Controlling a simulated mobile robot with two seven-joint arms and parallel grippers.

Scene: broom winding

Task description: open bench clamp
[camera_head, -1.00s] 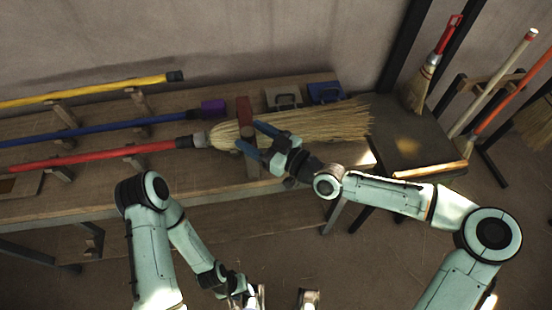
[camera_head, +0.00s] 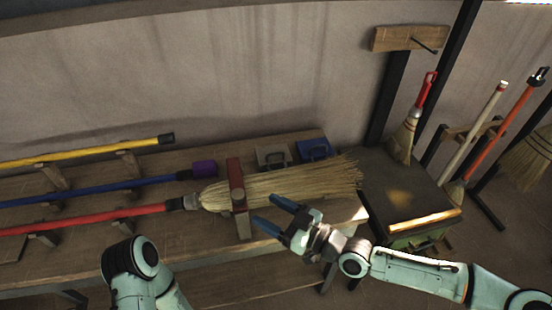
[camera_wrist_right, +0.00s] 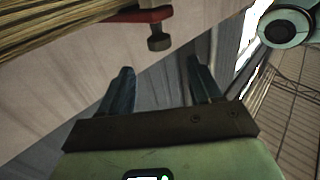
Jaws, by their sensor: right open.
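The bench clamp (camera_head: 236,174) has a red bar that lies across the straw broom head (camera_head: 285,186) near its bound end. A brownish post stands at its front, at the bench edge. In the right wrist view the red clamp bar (camera_wrist_right: 152,15) shows at the top, with a dark knobbed piece hanging from it. My right gripper (camera_head: 271,213) is open and empty, just right and in front of the clamp, apart from it. Its two blue fingers also show in the right wrist view (camera_wrist_right: 160,72), with nothing between them. My left gripper is out of view.
The bench (camera_head: 290,262) also carries red (camera_head: 85,219), blue (camera_head: 90,192) and yellow (camera_head: 90,151) handles on wooden supports. Two small metal items sit behind the broom head. A dark side table (camera_head: 400,190) and standing brooms are at the right.

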